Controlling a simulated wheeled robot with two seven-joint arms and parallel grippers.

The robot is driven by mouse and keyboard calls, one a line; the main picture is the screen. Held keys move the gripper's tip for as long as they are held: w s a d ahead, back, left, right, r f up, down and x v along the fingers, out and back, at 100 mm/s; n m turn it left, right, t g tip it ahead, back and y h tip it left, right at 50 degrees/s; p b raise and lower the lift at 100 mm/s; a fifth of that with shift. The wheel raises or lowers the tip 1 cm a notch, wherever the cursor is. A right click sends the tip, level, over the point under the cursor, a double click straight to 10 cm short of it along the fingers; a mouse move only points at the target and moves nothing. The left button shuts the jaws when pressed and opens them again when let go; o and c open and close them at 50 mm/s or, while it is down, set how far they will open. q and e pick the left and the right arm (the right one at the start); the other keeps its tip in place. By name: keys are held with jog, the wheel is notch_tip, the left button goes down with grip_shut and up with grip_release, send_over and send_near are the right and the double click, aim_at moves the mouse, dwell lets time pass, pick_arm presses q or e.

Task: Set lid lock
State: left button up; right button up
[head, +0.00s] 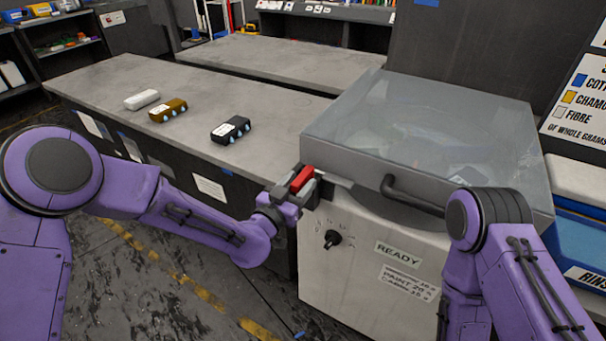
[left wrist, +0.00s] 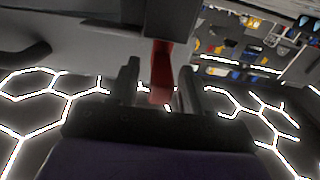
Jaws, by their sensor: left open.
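The red lid lock (head: 302,178) sits at the front left corner of the grey machine (head: 345,275), just under the rim of its clear lid (head: 350,125). The lid is down, with a dark handle (head: 405,193) on its front. My left gripper (head: 303,186) is at the lock, its fingers open with the red piece between them. In the left wrist view the red lock (left wrist: 161,75) stands upright between the two dark fingers (left wrist: 159,85), with a gap visible at its right. Whether a finger touches it I cannot tell. My right arm shows at the right, but its gripper is out of view.
A black knob (head: 332,239) and a READY label (head: 397,254) are on the machine's front. A grey bench (head: 190,85) at the left holds a white block (head: 142,100), a brown block (head: 168,110) and a black block (head: 230,130). A blue bin (head: 578,235) stands at the right.

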pick_arm(q)
jog(key=shift+x, duration=1.3)
grip_shut()
